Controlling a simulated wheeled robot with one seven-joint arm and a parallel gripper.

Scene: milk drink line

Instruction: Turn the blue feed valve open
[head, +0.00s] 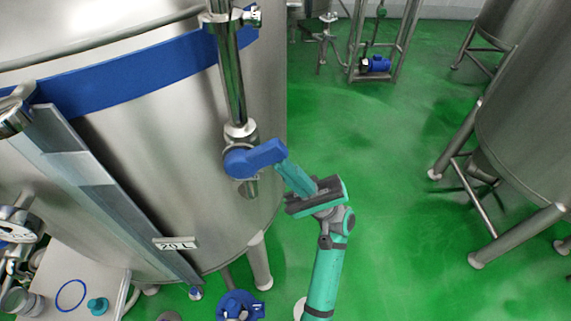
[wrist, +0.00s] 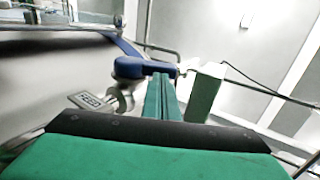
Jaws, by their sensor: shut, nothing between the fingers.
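The blue feed valve handle (head: 256,158) sits on a vertical steel pipe (head: 232,85) at the right side of the big steel tank. The handle points to the right and slightly up. In the wrist view the blue handle (wrist: 145,67) is straight ahead, with a FEED tag (wrist: 90,99) below it on the left. My gripper (head: 281,163) is shut, with nothing between its fingers. Its teal fingertips (wrist: 163,85) are at the free end of the handle. I cannot tell whether they touch it.
The steel tank (head: 170,130) with a blue band fills the left. A blue pump (head: 238,304) stands on the floor below. A low table (head: 85,265) is at lower left. Another tank (head: 530,120) on legs stands right. Green floor (head: 410,190) between is clear.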

